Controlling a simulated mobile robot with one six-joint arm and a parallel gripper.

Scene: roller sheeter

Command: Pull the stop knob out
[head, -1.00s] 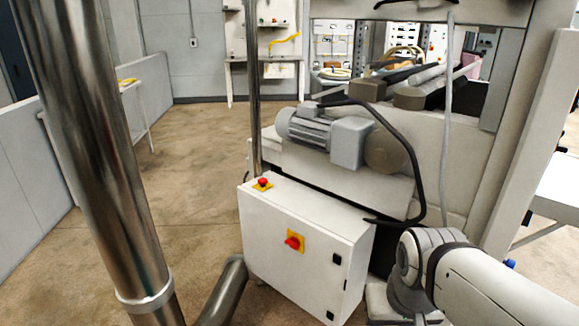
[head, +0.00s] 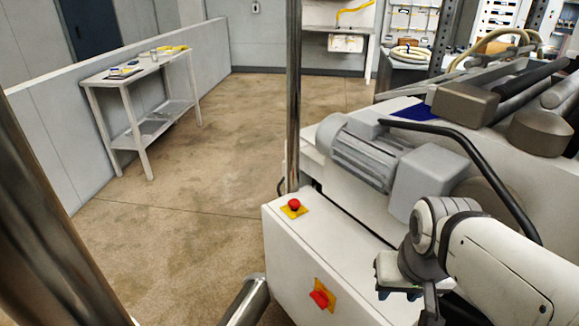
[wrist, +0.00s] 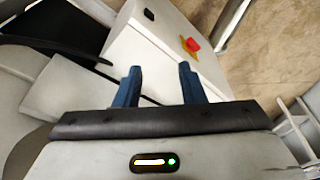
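The stop knob (head: 294,204) is a red mushroom button on a yellow plate on top of the white cabinet (head: 285,240), near its far left corner. A second red knob (head: 319,298), on a yellow plate, is on the cabinet's front. The wrist view shows one red knob (wrist: 193,44) on a yellow-orange plate; I cannot tell for sure which of the two it is. My gripper (head: 399,294) is right of both knobs and apart from them. In the wrist view its two blue fingers (wrist: 160,68) are spread with nothing between them.
A grey motor (head: 365,155) and a bent black bar (head: 470,150) are behind the cabinet, close to my arm. A narrow table (head: 137,75) stands by the low wall.

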